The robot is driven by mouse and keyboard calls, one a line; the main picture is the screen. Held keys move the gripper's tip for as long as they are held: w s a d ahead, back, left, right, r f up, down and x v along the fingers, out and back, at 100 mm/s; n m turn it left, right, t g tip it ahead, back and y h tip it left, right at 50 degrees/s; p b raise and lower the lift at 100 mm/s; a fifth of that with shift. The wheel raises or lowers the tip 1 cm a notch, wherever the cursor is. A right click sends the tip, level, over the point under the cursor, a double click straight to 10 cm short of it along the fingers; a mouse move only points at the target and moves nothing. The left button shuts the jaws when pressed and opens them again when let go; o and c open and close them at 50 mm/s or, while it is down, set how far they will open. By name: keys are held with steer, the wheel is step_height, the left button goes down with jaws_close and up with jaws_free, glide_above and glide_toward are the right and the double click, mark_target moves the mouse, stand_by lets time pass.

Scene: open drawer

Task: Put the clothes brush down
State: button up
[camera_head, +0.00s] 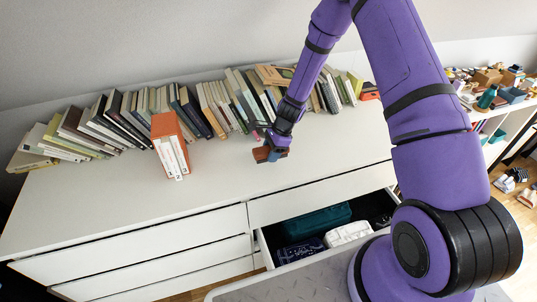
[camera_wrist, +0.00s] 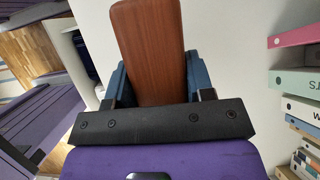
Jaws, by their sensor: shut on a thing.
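The clothes brush (camera_head: 262,154) is a reddish-brown wooden block, held above the white dresser top (camera_head: 220,185). It also shows in the wrist view (camera_wrist: 148,50), with its smooth wooden back towards the camera. My gripper (camera_head: 275,152) is shut on it, with one blue finger on each side, as the wrist view (camera_wrist: 150,85) shows. The brush's bristles are hidden. I cannot tell whether the brush touches the dresser top.
A long row of books (camera_head: 190,110) leans along the wall at the back. An orange box with white-spined books (camera_head: 171,146) stands left of my gripper. A filled drawer (camera_head: 262,246) is open at the front. The dresser top is clear on the left front.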

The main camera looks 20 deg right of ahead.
steer(key=shift+w+f, duration=0.15)
steer(key=shift+w, duration=1.2)
steer(key=shift+f, duration=1.75)
steer(key=o, duration=1.1)
steer(key=shift+f, duration=0.1)
steer(key=shift+o, duration=0.2)
steer(key=v, duration=1.2)
